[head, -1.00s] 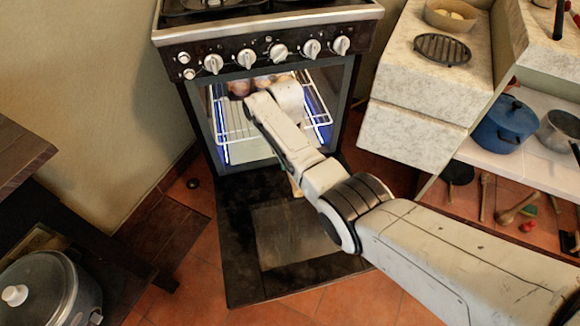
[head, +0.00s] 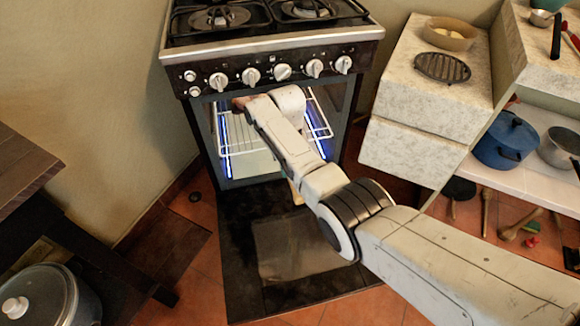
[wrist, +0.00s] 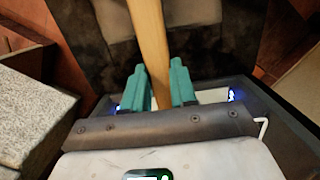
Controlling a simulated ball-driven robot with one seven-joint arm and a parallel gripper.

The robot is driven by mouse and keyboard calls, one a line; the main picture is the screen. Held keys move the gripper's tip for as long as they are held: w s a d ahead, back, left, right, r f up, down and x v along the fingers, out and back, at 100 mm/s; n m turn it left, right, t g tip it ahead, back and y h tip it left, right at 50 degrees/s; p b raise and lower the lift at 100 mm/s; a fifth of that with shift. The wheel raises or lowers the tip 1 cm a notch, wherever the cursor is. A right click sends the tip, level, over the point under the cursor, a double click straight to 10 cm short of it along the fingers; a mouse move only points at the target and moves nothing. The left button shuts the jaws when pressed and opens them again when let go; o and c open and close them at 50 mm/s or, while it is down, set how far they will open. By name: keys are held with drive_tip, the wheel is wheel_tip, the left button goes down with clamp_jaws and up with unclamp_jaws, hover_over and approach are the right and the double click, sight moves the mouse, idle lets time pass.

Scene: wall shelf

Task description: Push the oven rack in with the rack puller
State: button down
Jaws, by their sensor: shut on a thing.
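The oven rack (head: 237,152) is a white wire shelf inside the open, lit oven (head: 216,150). My arm covers its middle and much of its right half. The rack puller is a pale wooden stick (wrist: 150,45). My gripper (wrist: 158,85) is shut on it, with teal fingers on both sides in the wrist view. In the head view the gripper is hidden behind my forearm at the oven mouth. A short piece of the wooden stick (head: 295,192) shows below the forearm. The puller's contact with the rack cannot be seen.
The oven door (head: 240,260) lies open, low in front. A stone-topped counter (head: 405,155) stands close on the right, with a blue pot (head: 506,140) on a shelf beyond. A dark table with a lidded pot (head: 45,295) is at left.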

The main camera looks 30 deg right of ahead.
drive_tip(key=shift+r, duration=0.5)
drive_tip(key=shift+p, duration=0.35)
drive_tip(key=shift+s+a+r+p, duration=0.15)
drive_tip(key=shift+s+p, duration=0.25)
drive_tip(key=shift+p, duration=0.4)
drive_tip(key=s+p, duration=0.2)
drive_tip(key=p, duration=0.2)
drive_tip(key=s+a+p, duration=0.1)
drive_tip(key=s+p, duration=0.2)
drive_tip(key=p, duration=0.1)
drive_tip(key=shift+s+a, duration=0.1)
drive_tip(key=shift+s, duration=0.2)
drive_tip(key=shift+s+a+f+p, duration=0.15)
drive_tip(key=shift+s+p, duration=0.45)
drive_tip(key=shift+p, duration=0.1)
drive_tip(key=shift+s+a+f+p, duration=0.1)
drive_tip(key=shift+s+a+p, duration=0.05)
drive_tip(key=shift+s+p, duration=0.5)
drive_tip(key=shift+r, duration=0.1)
